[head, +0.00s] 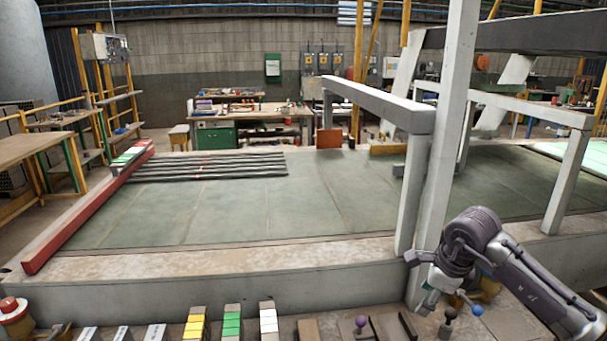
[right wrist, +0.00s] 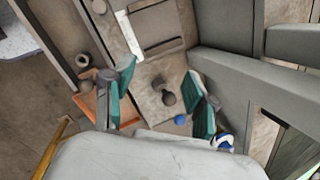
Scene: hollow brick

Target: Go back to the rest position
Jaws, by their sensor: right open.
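My right gripper (head: 440,290) hangs at the lower right of the head view, just right of the foot of a grey upright post (head: 446,130), above the front ledge with levers. In the right wrist view my right gripper (right wrist: 160,100) shows its two teal-padded fingers spread apart with nothing between them. A dark knob (right wrist: 165,93) and a small blue ball (right wrist: 180,119) lie beyond the fingers on the ledge; neither appears held. My left gripper is not in view.
A wide green bed (head: 250,210) carries a bundle of dark bars (head: 210,167) at its far left. A red beam (head: 90,205) edges it. Grey frame posts stand near my right arm. Yellow (head: 195,325), green (head: 232,322) and white (head: 268,320) keys line the front ledge.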

